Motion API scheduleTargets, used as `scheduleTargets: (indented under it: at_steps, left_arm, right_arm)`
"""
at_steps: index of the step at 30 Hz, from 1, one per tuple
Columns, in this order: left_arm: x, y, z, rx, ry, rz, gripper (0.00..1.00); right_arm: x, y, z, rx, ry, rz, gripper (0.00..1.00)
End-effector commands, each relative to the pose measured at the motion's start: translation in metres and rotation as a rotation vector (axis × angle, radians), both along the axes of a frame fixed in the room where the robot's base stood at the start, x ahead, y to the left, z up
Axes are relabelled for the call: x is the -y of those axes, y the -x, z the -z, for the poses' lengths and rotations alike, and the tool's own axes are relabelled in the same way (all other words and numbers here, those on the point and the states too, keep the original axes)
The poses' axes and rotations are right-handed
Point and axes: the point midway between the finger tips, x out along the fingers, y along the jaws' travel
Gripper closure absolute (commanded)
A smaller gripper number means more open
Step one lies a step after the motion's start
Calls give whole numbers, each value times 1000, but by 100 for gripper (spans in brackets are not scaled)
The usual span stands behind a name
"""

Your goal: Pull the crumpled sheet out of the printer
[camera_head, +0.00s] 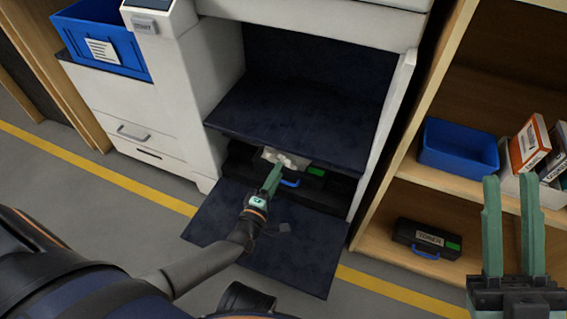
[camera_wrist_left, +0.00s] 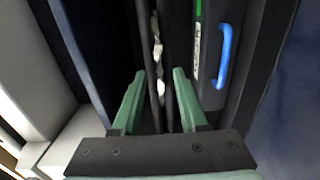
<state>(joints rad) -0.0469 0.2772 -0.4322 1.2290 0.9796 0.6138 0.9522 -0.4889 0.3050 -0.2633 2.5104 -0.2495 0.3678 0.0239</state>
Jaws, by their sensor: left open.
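The white printer (camera_head: 212,90) stands with its lower front door (camera_head: 300,240) folded down. The crumpled sheet (camera_head: 285,158) is a white, creased strip low in the opening, just above a black unit with a blue handle (camera_head: 290,183). In the left wrist view the sheet (camera_wrist_left: 157,50) shows as a ragged strip in a narrow dark slot. My left gripper (camera_head: 275,166) reaches into the opening close to the sheet. In the left wrist view its open fingers (camera_wrist_left: 162,75) stand on either side of the slot, around the strip's near end. My right gripper (camera_head: 508,180) is open and empty at the right.
A wooden shelf (camera_head: 405,192) at the right holds a blue bin (camera_head: 460,146), boxes (camera_head: 530,143) and a black toner case (camera_head: 427,238). Another blue bin (camera_head: 105,38) is at the upper left. The printer's side walls bound the opening.

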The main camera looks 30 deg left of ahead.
Motion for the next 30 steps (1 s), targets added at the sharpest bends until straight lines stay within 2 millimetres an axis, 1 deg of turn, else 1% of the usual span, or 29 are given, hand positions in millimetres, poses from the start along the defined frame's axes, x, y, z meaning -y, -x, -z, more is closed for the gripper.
scheduleTargets:
  at_steps: [1, 2, 6, 9, 13, 21, 30]
  left_arm:
    - [0, -8, 1, 3, 1, -1, 57]
    - [-1, -12, 1, 3, 1, -1, 57]
    - [-2, -27, -1, 1, -1, -1, 57]
    - [-3, -34, -1, 1, 0, -1, 57]
    - [-3, -39, -1, 1, -1, -1, 57]
    - [-3, -39, -1, 1, -1, -1, 57]
    - [-3, -39, -1, 1, -1, -1, 74]
  right_arm:
    - [0, 0, 5, -1, 2, 1, 73]
    - [-1, 0, 7, -2, 3, 2, 73]
    - [-1, 0, 4, -3, 2, 1, 73]
    - [0, 0, 3, -3, 2, 1, 73]
    - [0, 0, 3, -2, 2, 1, 73]
    - [0, 0, 3, -3, 2, 0, 73]
    - [0, 0, 3, -3, 1, 1, 73]
